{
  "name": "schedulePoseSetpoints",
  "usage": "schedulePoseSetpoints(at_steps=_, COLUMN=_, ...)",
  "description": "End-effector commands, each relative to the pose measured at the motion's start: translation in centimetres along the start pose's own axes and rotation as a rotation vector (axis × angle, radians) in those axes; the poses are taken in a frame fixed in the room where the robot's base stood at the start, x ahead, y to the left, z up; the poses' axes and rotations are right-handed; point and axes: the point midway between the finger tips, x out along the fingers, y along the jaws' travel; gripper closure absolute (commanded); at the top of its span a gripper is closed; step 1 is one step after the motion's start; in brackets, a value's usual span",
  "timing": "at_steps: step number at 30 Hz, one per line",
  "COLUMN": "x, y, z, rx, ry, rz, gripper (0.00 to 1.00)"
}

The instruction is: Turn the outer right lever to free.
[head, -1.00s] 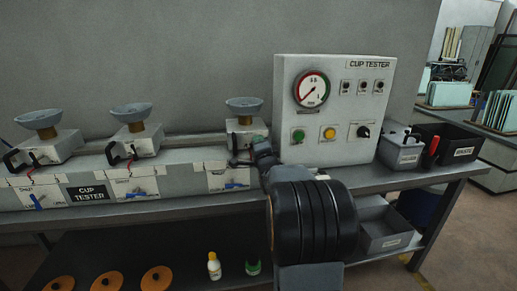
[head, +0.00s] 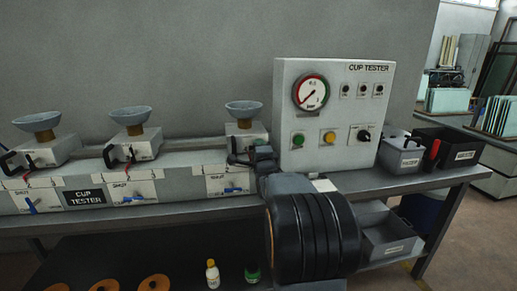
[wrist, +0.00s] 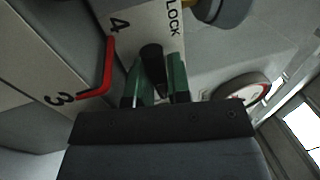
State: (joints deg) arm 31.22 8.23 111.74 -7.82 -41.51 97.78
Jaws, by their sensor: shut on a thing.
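The cup tester bench (head: 210,166) carries three grey-blue cups on white blocks, with a black lever at each of the left and middle blocks. My gripper (head: 240,158) is at the right block (head: 246,129), under the right cup (head: 244,107), and hides that block's lever in the head view. In the wrist view, the green fingers of my gripper (wrist: 158,88) are shut on the black lever (wrist: 152,55), seen end-on. A plate behind it (wrist: 140,22) reads "LOCK" and "4". A red hook (wrist: 107,72) lies to its left, near a "3".
The white control box (head: 330,112) with gauge, buttons and knob stands close to the right of my gripper. Grey and black bins (head: 447,146) stand further right. Blue valve handles (head: 236,190) are on the bench front. Bottles (head: 212,274) stand on the shelf below.

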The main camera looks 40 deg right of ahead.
Motion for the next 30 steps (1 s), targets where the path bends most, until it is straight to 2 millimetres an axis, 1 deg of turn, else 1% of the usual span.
schedulePoseSetpoints(at_steps=1, x=0.0, y=-0.1, z=0.0, rx=0.003, ry=0.0, rz=-0.002, gripper=1.0)
schedulePoseSetpoints(at_steps=2, x=0.0, y=-0.1, z=0.0, rx=0.003, ry=0.0, rz=-0.002, gripper=0.81)
schedulePoseSetpoints(at_steps=9, x=0.0, y=-0.1, z=0.0, rx=0.001, ry=0.0, rz=-0.001, gripper=0.58)
schedulePoseSetpoints(at_steps=16, x=0.0, y=0.0, z=0.0, rx=0.0, ry=0.001, rz=-0.001, gripper=0.57)
schedulePoseSetpoints(at_steps=20, x=-0.7, y=0.0, z=-0.1, rx=0.0, ry=0.001, rz=0.0, gripper=0.57)
schedulePoseSetpoints(at_steps=23, x=-2.1, y=0.0, z=0.0, rx=0.0, ry=0.001, rz=0.0, gripper=0.57)
schedulePoseSetpoints(at_steps=30, x=-7.1, y=0.0, z=0.0, rx=-0.001, ry=0.001, rz=-0.002, gripper=0.57)
